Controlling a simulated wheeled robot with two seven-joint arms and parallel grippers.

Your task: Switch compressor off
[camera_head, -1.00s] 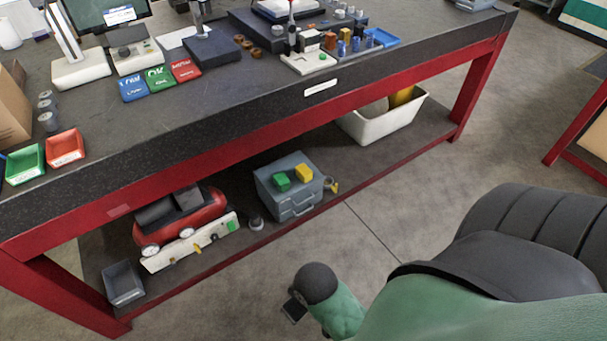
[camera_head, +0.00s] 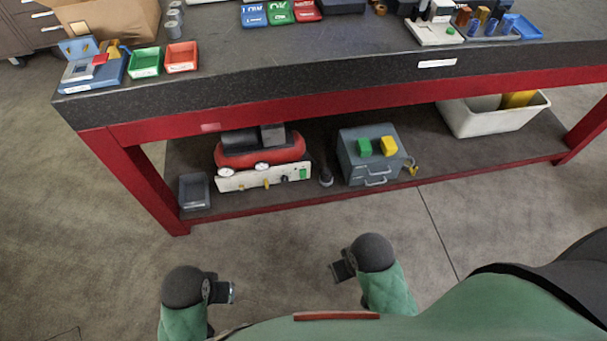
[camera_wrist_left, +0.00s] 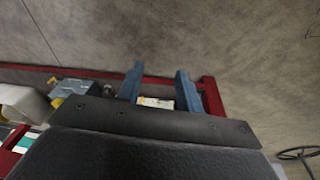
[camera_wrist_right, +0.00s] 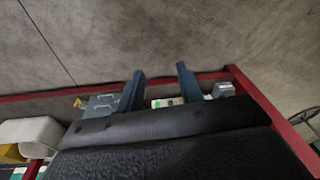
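The compressor (camera_head: 262,155) sits on the bench's lower shelf in the head view, a red tank with a dark top. Its white front panel (camera_head: 250,180) has gauges, yellow fittings and a green switch (camera_head: 303,174) at the right end. I cannot tell the switch's position. The panel shows partly between the fingers in the left wrist view (camera_wrist_left: 157,103) and right wrist view (camera_wrist_right: 166,102). My left gripper (camera_head: 232,292) and my right gripper (camera_head: 340,272) are both out in front of the bench, apart from the compressor. Both have spread, empty fingers in the wrist views.
A grey bin (camera_head: 195,192) stands left of the compressor. A grey drawer box (camera_head: 370,165) with green and yellow blocks stands to its right, with a small dark object (camera_head: 326,177) between. The red bench rail (camera_head: 330,103) runs above; the floor (camera_head: 290,235) in front is clear.

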